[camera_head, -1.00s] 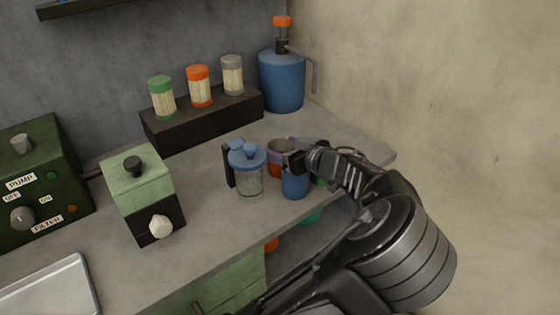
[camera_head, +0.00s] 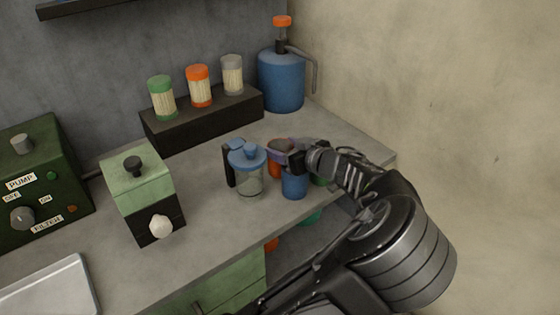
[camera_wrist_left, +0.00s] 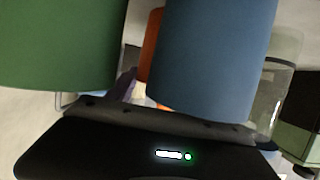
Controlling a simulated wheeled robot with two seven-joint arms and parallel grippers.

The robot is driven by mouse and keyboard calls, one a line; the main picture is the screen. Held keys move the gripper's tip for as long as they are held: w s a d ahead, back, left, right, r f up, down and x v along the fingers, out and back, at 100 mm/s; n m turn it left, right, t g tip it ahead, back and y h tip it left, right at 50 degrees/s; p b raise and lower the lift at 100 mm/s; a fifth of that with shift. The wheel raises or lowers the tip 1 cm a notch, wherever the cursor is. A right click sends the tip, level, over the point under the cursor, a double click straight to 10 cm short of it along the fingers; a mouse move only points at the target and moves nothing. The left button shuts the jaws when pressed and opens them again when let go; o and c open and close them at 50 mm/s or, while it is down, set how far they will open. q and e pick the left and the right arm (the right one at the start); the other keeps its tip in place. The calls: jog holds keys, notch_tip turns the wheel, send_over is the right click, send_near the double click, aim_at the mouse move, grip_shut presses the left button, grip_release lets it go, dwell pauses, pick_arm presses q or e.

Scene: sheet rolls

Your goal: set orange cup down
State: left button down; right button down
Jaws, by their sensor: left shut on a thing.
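The orange cup (camera_head: 274,172) is at the counter's right part, behind the blue cup (camera_head: 294,185) and right of the lidded glass jug. My left gripper (camera_head: 284,151) is shut on the orange cup near its rim and hides much of it. Whether the cup's base touches the counter is hidden. In the left wrist view the orange cup (camera_wrist_left: 151,45) shows as a strip behind the blue cup (camera_wrist_left: 213,60), with the green cup (camera_wrist_left: 62,45) at left. My right gripper is not in view.
The jug (camera_head: 249,176) with a blue lid stands close on the left. The green cup (camera_head: 319,179) is partly behind my arm. A dark rack (camera_head: 205,118) with jars and a blue canister (camera_head: 282,80) stand at the back. Counter (camera_head: 330,132) is clear toward the right wall.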

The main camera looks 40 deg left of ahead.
pick_arm(q)
jog(key=shift+r, duration=0.1)
notch_tip(320, 180, up, 10)
dwell(0.6)
dwell(0.4)
